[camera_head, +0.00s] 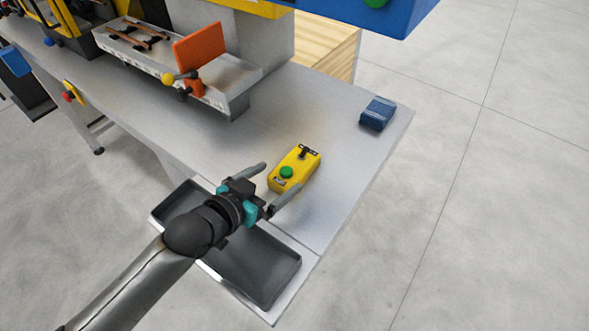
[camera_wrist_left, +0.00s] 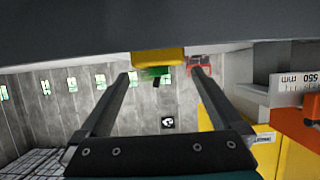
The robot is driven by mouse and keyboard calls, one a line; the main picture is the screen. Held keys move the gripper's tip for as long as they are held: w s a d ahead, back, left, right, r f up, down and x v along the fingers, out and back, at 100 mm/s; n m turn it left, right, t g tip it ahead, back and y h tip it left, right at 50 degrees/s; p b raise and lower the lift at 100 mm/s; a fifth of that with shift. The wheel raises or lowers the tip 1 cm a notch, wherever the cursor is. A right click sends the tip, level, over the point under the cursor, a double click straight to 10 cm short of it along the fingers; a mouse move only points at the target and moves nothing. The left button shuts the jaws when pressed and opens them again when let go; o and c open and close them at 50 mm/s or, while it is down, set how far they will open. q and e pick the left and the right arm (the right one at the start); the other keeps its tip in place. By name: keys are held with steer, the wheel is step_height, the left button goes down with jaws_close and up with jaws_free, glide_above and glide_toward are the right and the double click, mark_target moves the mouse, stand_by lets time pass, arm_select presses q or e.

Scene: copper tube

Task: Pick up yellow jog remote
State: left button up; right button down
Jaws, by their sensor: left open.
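The yellow jog remote (camera_head: 302,161) lies on the grey bench top, with a green button at its near end and a black switch at its far end. My left gripper (camera_head: 281,177) comes in from the lower left. It is open, with its fingers apart on either side of the remote's near end. In the left wrist view the remote (camera_wrist_left: 158,56) shows between and beyond the fingertips of the left gripper (camera_wrist_left: 160,75), its green button pointing down in that picture. I cannot tell whether a finger touches it. My right gripper is not in view.
A dark tray (camera_head: 262,283) sits at the bench's near edge, under my left arm. A blue object (camera_head: 377,113) lies near the right bench edge. A machine with an orange plate (camera_head: 200,52) and ball-ended lever stands behind left.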

mark_target(284, 172)
arm_select(q)
steer(key=x, duration=0.5)
steer(key=shift+d+r, duration=0.1)
steer(key=shift+r, duration=0.15)
steer(key=c, duration=1.5)
